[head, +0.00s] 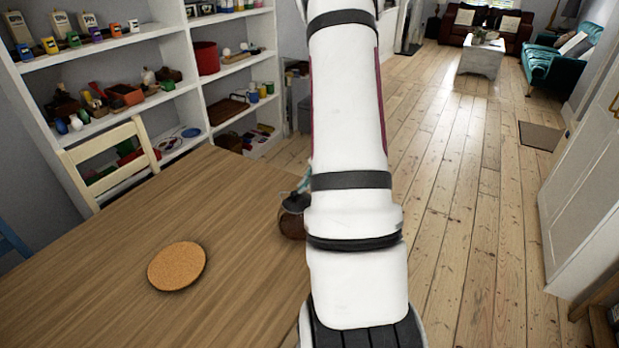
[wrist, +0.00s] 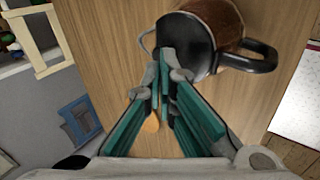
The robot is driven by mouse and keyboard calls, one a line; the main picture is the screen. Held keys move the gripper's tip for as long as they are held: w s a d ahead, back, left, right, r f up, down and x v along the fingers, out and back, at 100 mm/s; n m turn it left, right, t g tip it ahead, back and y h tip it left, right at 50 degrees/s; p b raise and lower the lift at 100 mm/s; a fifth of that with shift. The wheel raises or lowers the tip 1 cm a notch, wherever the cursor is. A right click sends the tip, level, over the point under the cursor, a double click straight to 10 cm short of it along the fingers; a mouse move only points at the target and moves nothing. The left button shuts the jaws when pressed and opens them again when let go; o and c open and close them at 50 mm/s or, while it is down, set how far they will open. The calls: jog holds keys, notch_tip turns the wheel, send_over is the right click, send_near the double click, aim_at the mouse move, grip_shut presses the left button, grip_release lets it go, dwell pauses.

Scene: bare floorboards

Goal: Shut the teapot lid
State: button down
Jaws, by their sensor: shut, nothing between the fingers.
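The teapot is brown with dark fittings. In the wrist view its brown body (wrist: 222,22) is at the top, cut by the frame edge, with a black handle (wrist: 264,56) to the right. A dark round lid (wrist: 196,48) shows on its near side; it looks tilted up, but its exact angle is unclear. My gripper (wrist: 168,58) is shut and empty, its fingertips in front of the lid's left part; I cannot tell whether they touch. In the head view my arm hides most of the teapot (head: 291,226) and nearly all of the gripper.
The teapot stands on a wooden table (head: 230,290) near its right edge. A round cork mat (head: 177,266) lies on the table, left of the teapot. A cream chair (head: 108,158) stands at the far side, before white shelves (head: 150,103). The table around the mat is clear.

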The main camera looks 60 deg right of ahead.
aim_at(296, 192)
jog(key=shift+w+f+b, duration=0.35)
jog(key=shift+w+f, duration=0.15)
jog(key=shift+w, duration=0.4)
jog(key=shift+w+f+b, duration=0.35)
jog(key=shift+w+f, duration=0.15)
jog(key=shift+w, duration=0.35)
